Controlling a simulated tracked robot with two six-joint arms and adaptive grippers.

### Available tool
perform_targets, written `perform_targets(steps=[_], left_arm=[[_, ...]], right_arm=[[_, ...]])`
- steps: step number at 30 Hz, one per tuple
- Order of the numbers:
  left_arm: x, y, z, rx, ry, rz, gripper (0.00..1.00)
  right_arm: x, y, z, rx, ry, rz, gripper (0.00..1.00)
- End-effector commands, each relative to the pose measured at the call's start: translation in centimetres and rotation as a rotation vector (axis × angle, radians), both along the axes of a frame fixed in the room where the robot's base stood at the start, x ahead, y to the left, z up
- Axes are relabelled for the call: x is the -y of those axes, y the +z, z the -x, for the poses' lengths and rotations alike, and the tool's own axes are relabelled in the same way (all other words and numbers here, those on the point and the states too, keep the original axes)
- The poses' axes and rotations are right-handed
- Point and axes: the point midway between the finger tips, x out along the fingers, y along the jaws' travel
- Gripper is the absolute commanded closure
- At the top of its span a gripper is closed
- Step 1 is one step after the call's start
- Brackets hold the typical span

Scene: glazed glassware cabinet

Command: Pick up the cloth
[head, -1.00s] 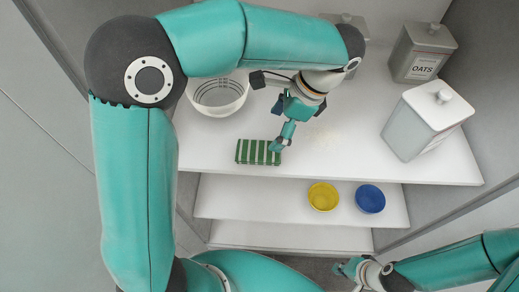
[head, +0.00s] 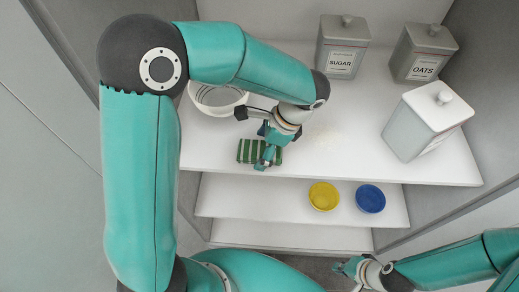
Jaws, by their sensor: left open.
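The cloth (head: 248,151), green with white stripes and folded into a small rectangle, lies near the front edge of the top shelf (head: 330,160). My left gripper (head: 265,163) is open, with its fingertips over the right part of the cloth and hiding some of it. Whether the fingers touch the cloth cannot be told. My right gripper (head: 347,268) is low at the bottom right, away from the cloth, below the shelves. Whether its fingers are open or shut is too small to tell.
Canisters labelled SUGAR (head: 342,48) and OATS (head: 420,55) and a white-topped canister (head: 425,122) stand back and right. Yellow (head: 323,196) and blue (head: 370,199) bowls sit on the lower shelf.

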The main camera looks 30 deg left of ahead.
Motion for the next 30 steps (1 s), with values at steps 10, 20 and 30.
perform_targets(steps=[10, 20, 30], left_arm=[[0.0, 0.1, 0.0, 0.0, 0.0, 0.0, 0.57], [0.0, 0.1, 0.0, 0.0, 0.0, 0.0, 0.71], [0.0, 2.3, -0.1, 0.004, 0.001, 0.0, 0.71]], right_arm=[[0.0, 0.0, 0.0, 0.0, 0.0, 0.0, 1.0], [0.0, 0.0, 0.0, 0.0, 0.0, 0.0, 1.0], [0.0, -0.1, 0.0, 0.0, 0.0, 0.0, 1.0]])
